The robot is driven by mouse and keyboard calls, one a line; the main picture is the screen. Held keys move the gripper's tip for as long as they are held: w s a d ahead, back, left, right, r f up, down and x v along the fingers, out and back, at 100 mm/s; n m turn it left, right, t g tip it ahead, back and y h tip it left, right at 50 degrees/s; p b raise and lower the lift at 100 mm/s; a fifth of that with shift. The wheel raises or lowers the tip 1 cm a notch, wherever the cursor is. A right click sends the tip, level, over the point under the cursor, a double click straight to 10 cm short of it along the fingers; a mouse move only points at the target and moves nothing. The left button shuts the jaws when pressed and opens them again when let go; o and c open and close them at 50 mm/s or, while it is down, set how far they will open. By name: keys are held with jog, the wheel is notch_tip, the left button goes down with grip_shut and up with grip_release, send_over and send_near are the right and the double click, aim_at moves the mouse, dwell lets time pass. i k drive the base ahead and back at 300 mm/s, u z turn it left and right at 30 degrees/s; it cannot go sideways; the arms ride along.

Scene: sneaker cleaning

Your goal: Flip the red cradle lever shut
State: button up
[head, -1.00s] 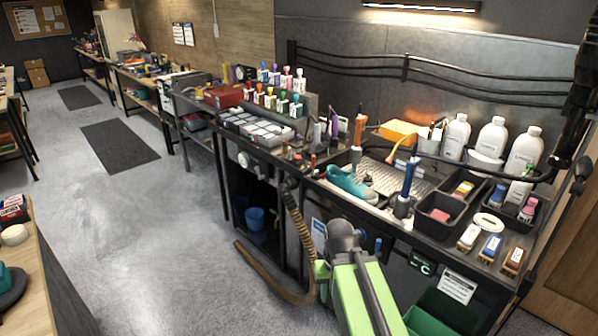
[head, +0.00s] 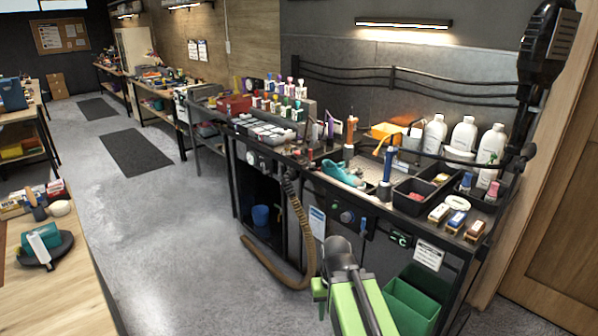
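A teal sneaker (head: 340,174) lies on the workbench (head: 305,168) near its front edge, beside a tall blue-handled tool (head: 387,165). I cannot make out the red cradle lever for certain. A tiny red upright spot (head: 310,157) stands left of the sneaker, too small to identify. My green arm reaches up from the bottom of the head view, in front of the bench and apart from the sneaker. My gripper's fingers do not show.
Black bins (head: 412,196), white bottles (head: 463,135) and wood-backed brushes (head: 476,231) fill the bench's right side. A brown hose (head: 303,225) hangs down its front. A green bin (head: 411,300) stands below. A wooden table (head: 62,275) is at left; open floor (head: 185,240) lies between.

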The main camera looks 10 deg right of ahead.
aim_at(310, 166)
jog(key=z, duration=0.15)
jog(key=i, duration=0.8)
jog(key=u, duration=5.5)
jog(key=i, duration=0.1)
jog(key=z, duration=2.55)
jog(key=k, duration=0.7)
jog(key=z, duration=1.65)
jog(key=i, duration=0.75)
jog(key=u, duration=0.15)
